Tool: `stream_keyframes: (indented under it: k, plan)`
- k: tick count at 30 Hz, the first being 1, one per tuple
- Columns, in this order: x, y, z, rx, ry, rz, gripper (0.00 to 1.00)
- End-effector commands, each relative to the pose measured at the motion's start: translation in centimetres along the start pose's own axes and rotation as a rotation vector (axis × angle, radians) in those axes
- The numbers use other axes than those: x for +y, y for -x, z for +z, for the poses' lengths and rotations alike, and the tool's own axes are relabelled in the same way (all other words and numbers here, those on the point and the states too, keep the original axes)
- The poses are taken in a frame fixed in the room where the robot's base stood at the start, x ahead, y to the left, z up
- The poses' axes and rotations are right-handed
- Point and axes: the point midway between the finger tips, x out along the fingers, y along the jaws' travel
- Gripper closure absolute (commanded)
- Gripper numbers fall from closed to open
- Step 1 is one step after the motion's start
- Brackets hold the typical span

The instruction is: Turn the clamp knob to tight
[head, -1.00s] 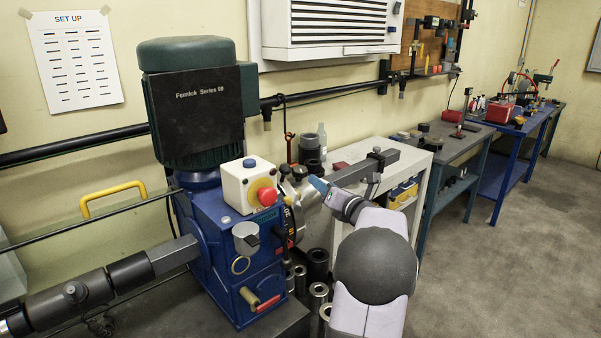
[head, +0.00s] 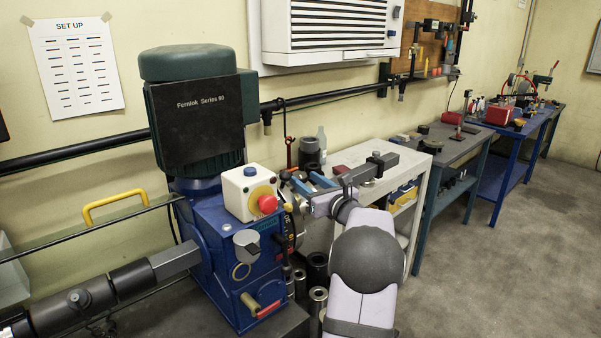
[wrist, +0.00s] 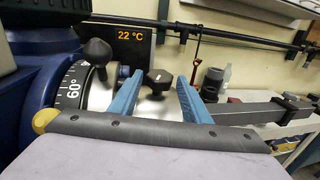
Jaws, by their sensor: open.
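A black lobed knob (wrist: 160,78), which looks like the clamp knob, stands on a bright metal part in the wrist view. My gripper (wrist: 161,74) is open, with one blue finger to the left of this knob and one to the right. Gaps show on both sides, and I cannot tell how deep the fingers reach. In the head view my gripper (head: 309,183) is at the right side of the blue machine (head: 235,235); the knob is hard to make out there.
A grey bar (head: 365,170) extends right from the machine. A control box (head: 248,190) with a red button is close left of my gripper. Metal sleeves (head: 317,298) stand below. The floor at right is clear.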

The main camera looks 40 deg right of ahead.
Motion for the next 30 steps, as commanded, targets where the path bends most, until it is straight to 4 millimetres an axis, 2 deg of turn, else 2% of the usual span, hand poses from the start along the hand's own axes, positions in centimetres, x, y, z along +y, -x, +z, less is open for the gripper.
stream_keyframes:
  k: [3,9,21,25,30]
  plan:
    - [0.1,-1.6,0.2,0.002,-0.002,0.001,0.56]
    - [0.0,-3.2,0.1,0.002,0.0,0.0,0.56]
    - [0.0,-3.8,-0.1,0.001,-0.001,-0.001,0.56]
    - [0.0,-3.7,-0.1,0.001,-0.001,-0.001,0.87]
    - [0.0,-3.7,-0.1,0.001,0.0,-0.003,0.87]
